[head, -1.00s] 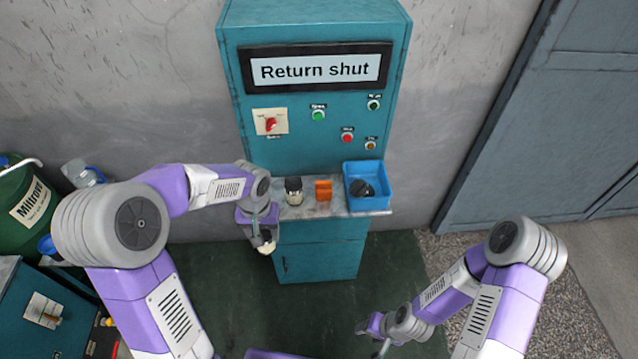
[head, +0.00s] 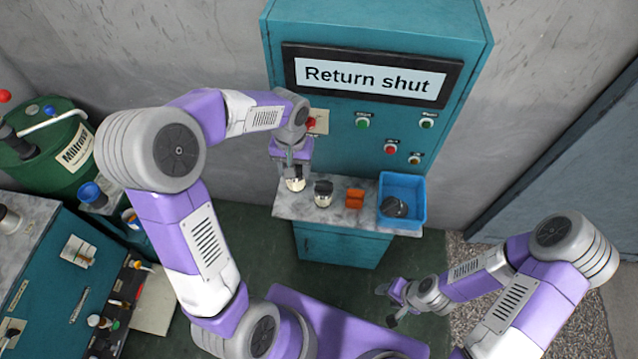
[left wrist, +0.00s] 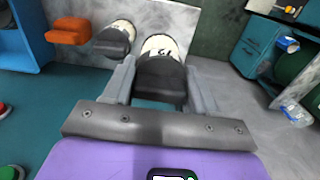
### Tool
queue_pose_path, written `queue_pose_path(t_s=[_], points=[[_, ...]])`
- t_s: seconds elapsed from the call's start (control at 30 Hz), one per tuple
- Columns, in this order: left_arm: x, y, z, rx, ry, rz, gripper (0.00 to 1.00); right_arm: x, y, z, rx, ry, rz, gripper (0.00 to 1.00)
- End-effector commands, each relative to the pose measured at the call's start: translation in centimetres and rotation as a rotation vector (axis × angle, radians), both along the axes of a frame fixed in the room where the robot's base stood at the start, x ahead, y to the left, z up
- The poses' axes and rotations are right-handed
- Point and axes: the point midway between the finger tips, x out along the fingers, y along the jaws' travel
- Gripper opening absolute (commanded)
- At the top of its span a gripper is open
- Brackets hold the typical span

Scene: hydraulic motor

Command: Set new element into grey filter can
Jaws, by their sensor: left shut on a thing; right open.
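My left gripper (head: 293,172) is over the left end of the grey cabinet shelf (head: 350,217), shut on a pale cylinder with a dark top (head: 294,184). The left wrist view shows this held cylinder (left wrist: 160,80) between the fingers, with dark marks on its pale end. I cannot tell whether it touches the shelf. A similar dark-and-white cylinder (head: 323,194) stands beside it on the shelf, apart from the gripper. I cannot tell which is the new element. I cannot identify the grey filter can for certain. My right gripper (head: 388,306) is open and empty, low at the right.
An orange block (head: 355,199) and a blue bin (head: 416,205) holding a dark round part (head: 393,207) stand farther right on the shelf. The teal cabinet (head: 375,110) rises behind, its sign reading "Return shut". A bench (head: 60,290) and green drum (head: 50,160) stand left.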

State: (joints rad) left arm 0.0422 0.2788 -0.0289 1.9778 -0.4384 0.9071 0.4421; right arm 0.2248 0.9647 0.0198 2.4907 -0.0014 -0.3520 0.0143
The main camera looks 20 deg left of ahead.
Motion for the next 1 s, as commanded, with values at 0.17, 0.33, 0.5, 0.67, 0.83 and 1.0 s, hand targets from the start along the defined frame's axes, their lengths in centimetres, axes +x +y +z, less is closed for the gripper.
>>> queue_pose_path(t_s=[0.17, 0.33, 0.5, 0.67, 0.83, 1.0], points=[[-0.1, 0.0, -3.6, 0.000, 0.006, -0.001, 0.22, 0.0, 0.0, -0.1, 0.000, 0.000, 0.000, 0.51], [-0.1, 0.0, -5.5, 0.000, 0.004, 0.001, 0.22, 0.0, 0.0, -0.1, 0.000, 0.000, 0.000, 0.51], [-0.1, 0.0, -7.7, -0.001, 0.007, 0.000, 0.22, 0.0, 0.0, -0.2, 0.000, 0.000, 0.000, 0.51], [-0.1, 0.0, -9.2, 0.000, 0.002, 0.001, 0.22, 0.0, 0.0, -0.2, 0.000, 0.000, 0.000, 0.51], [0.0, 0.0, -9.2, 0.000, 0.001, 0.001, 0.22, 0.0, 0.0, -0.2, 0.000, 0.000, 0.000, 0.51], [0.0, 0.0, -9.5, 0.000, 0.001, 0.000, 0.22, 0.0, 0.0, -0.5, 0.000, 0.000, 0.000, 0.51]])
